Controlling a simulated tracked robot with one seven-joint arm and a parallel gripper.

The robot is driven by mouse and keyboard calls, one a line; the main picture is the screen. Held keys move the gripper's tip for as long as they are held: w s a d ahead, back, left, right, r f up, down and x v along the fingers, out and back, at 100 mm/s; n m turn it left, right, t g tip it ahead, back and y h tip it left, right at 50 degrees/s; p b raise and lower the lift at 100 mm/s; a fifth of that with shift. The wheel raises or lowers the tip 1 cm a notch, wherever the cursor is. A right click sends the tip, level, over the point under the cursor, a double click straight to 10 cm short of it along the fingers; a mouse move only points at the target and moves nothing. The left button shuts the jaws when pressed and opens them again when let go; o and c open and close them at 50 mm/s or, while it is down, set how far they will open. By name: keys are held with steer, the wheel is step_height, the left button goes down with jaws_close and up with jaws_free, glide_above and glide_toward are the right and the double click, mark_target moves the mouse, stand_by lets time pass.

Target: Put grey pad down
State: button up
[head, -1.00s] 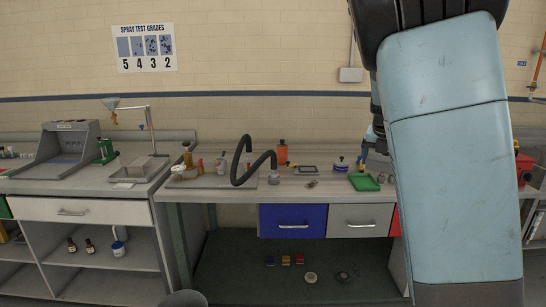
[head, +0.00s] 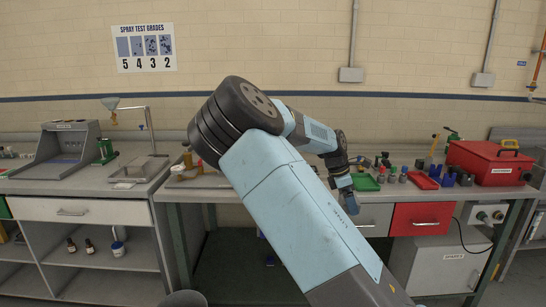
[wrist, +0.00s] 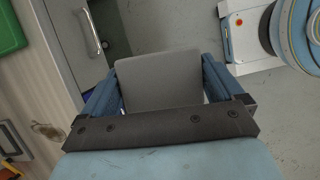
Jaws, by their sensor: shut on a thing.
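My gripper (head: 345,198) is at the front edge of the long bench, in front of the grey drawer (head: 372,218). In the wrist view my gripper (wrist: 160,72) is shut on the grey pad (wrist: 158,82), a flat light-grey plate with rounded corners between two blue fingers. The grey floor shows below the pad. A drawer handle (wrist: 90,32) is to the left of the pad, apart from it. In the head view I cannot make out the pad.
A green tray (head: 365,183), a red tray (head: 423,181), several small bottles and a red case (head: 490,163) stand on the bench (head: 480,192). The red drawer (head: 421,218) is to the right of my gripper. My arm hides the bench middle and much of the lower shelf.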

steer(key=s+a+f+m+g+y, duration=0.1)
steer(key=f+m+g+y, duration=0.1)
steer(key=f+m, duration=0.6)
steer(key=s+a+f+m+g+y, duration=0.1)
steer(key=s+f+m+g+y, duration=0.1)
steer(key=f+m, duration=0.7)
step_height(320, 180, down, 7)
steer(key=shift+y, duration=0.3)
steer(key=shift+s+d, duration=0.1)
